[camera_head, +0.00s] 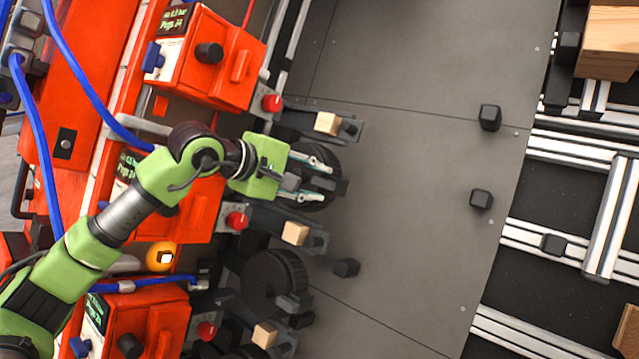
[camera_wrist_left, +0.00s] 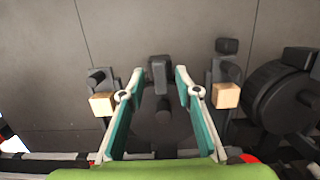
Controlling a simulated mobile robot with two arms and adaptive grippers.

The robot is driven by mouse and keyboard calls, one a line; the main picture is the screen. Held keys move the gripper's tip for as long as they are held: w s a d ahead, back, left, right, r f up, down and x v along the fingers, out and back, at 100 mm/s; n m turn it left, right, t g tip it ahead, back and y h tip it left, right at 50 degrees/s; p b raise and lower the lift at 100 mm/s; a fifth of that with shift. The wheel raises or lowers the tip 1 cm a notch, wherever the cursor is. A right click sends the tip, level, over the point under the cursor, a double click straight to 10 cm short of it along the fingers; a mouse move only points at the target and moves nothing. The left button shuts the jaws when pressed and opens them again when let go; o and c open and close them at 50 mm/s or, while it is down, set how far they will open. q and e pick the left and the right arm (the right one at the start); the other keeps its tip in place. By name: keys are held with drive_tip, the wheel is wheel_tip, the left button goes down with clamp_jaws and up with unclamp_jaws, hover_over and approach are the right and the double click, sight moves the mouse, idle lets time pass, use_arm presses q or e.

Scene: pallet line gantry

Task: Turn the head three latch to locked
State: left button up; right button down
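Several orange head units stand in a column at the left of the head view: an upper one (camera_head: 216,62), a middle one (camera_head: 190,214) partly hidden by my left arm, and a lower one (camera_head: 140,318). I cannot tell which is head three. The upper unit has a black knob (camera_head: 209,53) and a blue lever-like part (camera_head: 153,57); the lower has a black knob (camera_head: 130,345) and a blue part (camera_head: 80,347). My left gripper (camera_head: 328,180) is open and empty over a dark wheel, right of the middle unit. In the left wrist view its fingers (camera_wrist_left: 158,78) straddle a black block. My right gripper is not in view.
Brackets carry wooden blocks (camera_head: 327,123) (camera_head: 295,233) on either side of my gripper. Red buttons (camera_head: 272,103) and blue hoses (camera_head: 75,75) line the units. The grey plate (camera_head: 410,150) on the right is mostly clear, with a few black blocks (camera_head: 489,117).

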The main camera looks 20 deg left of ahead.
use_arm(q)
drive_tip(key=v, duration=1)
drive_tip(key=shift+s, duration=0.25)
drive_tip(key=shift+a, duration=0.1)
